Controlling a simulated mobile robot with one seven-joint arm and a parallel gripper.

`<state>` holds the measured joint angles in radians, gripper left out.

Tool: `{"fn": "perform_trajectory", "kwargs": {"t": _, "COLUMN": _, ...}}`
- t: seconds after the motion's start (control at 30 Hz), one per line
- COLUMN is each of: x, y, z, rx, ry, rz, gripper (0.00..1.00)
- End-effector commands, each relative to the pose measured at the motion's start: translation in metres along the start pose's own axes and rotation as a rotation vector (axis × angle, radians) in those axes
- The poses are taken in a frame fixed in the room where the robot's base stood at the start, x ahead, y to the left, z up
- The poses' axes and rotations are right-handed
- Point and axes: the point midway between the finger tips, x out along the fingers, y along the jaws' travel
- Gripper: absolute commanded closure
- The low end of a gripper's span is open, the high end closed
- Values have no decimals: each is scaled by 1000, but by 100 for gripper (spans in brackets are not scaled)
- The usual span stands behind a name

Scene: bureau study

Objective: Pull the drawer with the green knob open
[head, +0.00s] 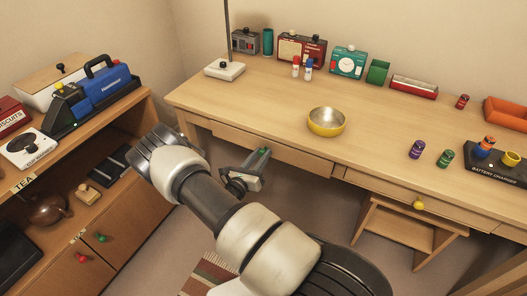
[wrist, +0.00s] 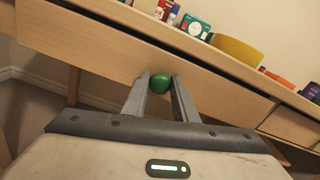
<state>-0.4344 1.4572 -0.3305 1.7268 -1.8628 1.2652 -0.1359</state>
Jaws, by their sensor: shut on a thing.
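The wooden drawer (head: 290,154) is at the left part of the desk front, and its front fills much of the wrist view (wrist: 95,48). Its round green knob (wrist: 160,83) sits between my fingertips. My gripper (wrist: 160,86) is shut on this knob, one finger on each side. In the head view my gripper (head: 262,153) is at the drawer front, with a bit of green showing at its tip. A dark gap runs along the drawer's top edge. It seems to stand slightly out, but I cannot tell how far.
A yellow-rimmed bowl (head: 326,122) stands on the desk (head: 260,98) above the drawer. A drawer with a yellow knob (head: 418,205) is farther right. The left cabinet has a small green knob (head: 101,238) and a red knob (head: 82,259). A wooden stool (head: 395,228) stands under the desk.

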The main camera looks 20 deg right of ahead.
Motion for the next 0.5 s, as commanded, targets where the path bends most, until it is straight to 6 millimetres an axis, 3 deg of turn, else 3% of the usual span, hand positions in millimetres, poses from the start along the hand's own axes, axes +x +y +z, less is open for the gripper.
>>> {"fn": "perform_trajectory", "kwargs": {"t": 0.5, "x": -126, "y": 1, "z": 0, "rx": -3, "ry": -1, "rz": 5, "gripper": 100}}
